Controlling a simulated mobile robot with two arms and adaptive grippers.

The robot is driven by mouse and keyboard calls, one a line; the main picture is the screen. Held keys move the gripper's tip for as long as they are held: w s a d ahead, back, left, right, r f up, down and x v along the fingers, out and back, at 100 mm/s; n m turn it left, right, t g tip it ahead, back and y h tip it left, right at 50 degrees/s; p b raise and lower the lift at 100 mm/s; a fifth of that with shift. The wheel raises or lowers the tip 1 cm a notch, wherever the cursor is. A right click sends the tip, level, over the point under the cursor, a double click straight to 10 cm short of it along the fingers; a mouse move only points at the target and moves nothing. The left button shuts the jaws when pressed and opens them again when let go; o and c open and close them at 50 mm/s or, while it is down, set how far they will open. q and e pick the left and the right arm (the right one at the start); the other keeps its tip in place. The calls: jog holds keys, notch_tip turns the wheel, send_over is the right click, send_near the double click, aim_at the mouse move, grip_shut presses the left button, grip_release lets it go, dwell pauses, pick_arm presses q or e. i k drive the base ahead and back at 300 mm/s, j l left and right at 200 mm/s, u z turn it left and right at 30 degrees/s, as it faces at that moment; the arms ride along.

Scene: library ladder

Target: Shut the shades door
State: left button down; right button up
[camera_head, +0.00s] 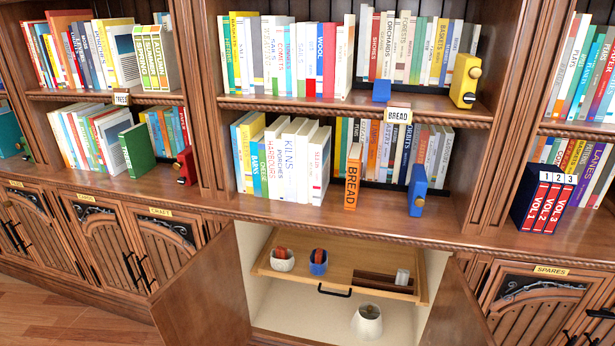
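A low cupboard in the middle stands open. Its left door (203,296) is swung out toward me, with its plain inner face showing. Its right door (458,308) is also swung out, and its lower part is cut off by the frame. No label reading "shades" is legible, so I cannot tell which door bears that name. Inside is a wooden pull-out tray (345,270) with a black handle. Below it a round white object (367,322) stands on the cupboard floor. Neither of my grippers shows in the view.
On the tray are two small pots (282,260) (318,262) and a dark rack. Closed cupboards stand to the left, and one labelled SPARES (550,271) to the right. Above, shelves hold many books, including an orange BREAD book (353,177). Wooden floor (70,318) shows at lower left.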

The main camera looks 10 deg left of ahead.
aim_at(205, 302)
jog(key=i+j+z, duration=0.2)
jog(key=j, duration=0.55)
jog(key=j+z, duration=0.2)
jog(key=j, duration=0.6)
jog(key=j+z, duration=0.2)
jog(key=j, duration=0.55)
jog(key=k+j+z, duration=0.2)
jog(key=j, duration=0.6)
jog(key=j+z, duration=0.2)
jog(key=j, duration=0.6)
